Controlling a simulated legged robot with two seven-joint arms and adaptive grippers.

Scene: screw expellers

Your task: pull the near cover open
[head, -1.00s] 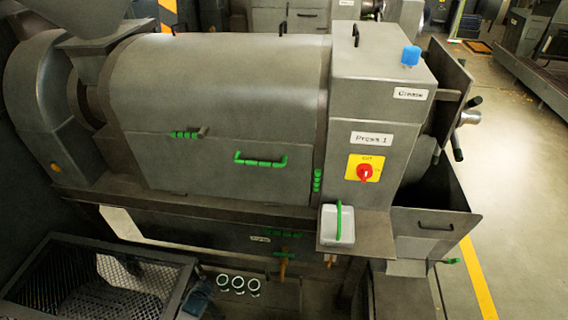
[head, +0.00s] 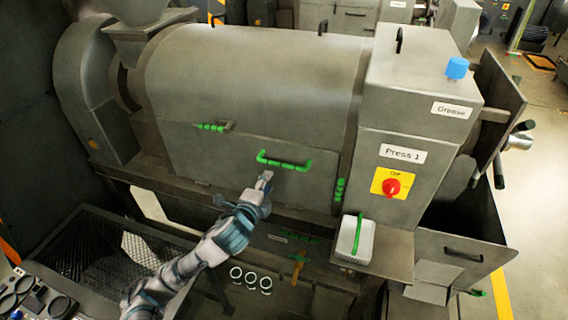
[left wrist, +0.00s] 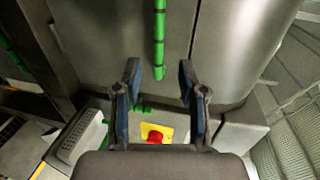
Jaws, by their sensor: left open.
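The near cover (head: 240,180) is a grey panel on the front of the press and sits flush in its side. It has a green bar handle (head: 284,162) near its top right and a smaller green grip (head: 213,127) at its upper left. My left gripper (head: 267,175) is just below the left end of the bar handle, open and empty. In the left wrist view the open left gripper (left wrist: 159,82) has the green bar handle (left wrist: 160,38) in line between its fingers, slightly beyond the tips. My right gripper is not in view.
A red switch (head: 391,186) on a yellow plate is right of the cover. A white box (head: 357,240) with a green handle juts out below it. A mesh bin (head: 75,250) stands at lower left. An open drawer (head: 462,262) is at lower right.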

